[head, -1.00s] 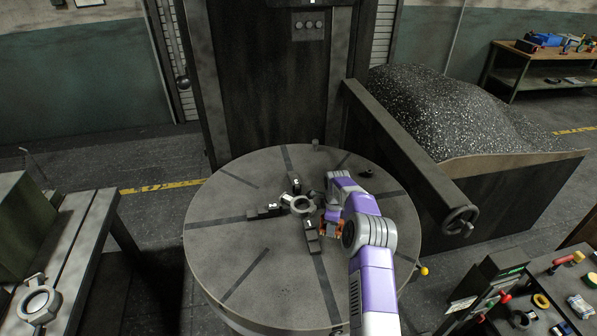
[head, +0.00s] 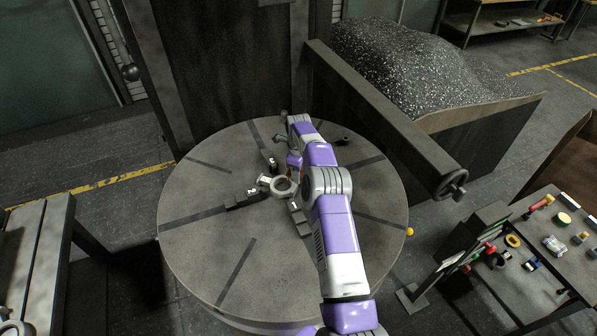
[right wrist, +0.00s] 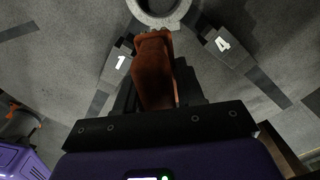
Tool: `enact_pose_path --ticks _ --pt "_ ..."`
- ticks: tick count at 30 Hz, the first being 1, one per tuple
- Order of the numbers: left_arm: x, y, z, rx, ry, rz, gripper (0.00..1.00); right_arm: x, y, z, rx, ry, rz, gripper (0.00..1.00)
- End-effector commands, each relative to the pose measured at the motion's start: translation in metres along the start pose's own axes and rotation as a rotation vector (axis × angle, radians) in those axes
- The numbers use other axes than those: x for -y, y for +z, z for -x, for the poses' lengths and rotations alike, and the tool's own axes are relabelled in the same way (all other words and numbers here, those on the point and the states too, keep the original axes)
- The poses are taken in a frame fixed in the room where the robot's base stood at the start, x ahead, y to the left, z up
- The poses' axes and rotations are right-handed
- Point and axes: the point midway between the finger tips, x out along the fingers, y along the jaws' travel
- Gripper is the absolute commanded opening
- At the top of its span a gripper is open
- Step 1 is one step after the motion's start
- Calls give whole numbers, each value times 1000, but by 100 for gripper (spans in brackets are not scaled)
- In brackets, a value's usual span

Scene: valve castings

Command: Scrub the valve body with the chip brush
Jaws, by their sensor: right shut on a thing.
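The valve body (head: 284,188) is a pale grey ring at the centre of the round table, between dark jaw blocks. In the right wrist view, part of its ring (right wrist: 157,14) shows at the top edge. My right gripper (head: 294,166) is on the far side of the ring. It is shut on the chip brush, a reddish-brown piece (right wrist: 153,75) in the right wrist view. The brush's far end is at or close to the ring's rim; I cannot tell whether they touch. My left gripper is not in view.
The round slotted table (head: 205,255) has numbered jaw blocks (right wrist: 228,46) around the ring. A beam with a handwheel (head: 450,184) runs along its right side, before a bin of dark chips (head: 410,65). A tool bench (head: 520,290) stands at lower right, another (head: 45,240) at left.

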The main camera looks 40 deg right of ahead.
Motion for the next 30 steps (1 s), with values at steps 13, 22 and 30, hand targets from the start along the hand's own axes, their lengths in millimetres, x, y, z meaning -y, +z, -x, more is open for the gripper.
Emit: enact_pose_path --ticks 13,22,30 --pt "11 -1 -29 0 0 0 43 0 -1 -47 -1 1 0 14" --pt "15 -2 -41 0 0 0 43 0 5 -66 1 -1 1 14" --pt "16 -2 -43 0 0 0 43 0 -4 -64 -1 1 0 14"
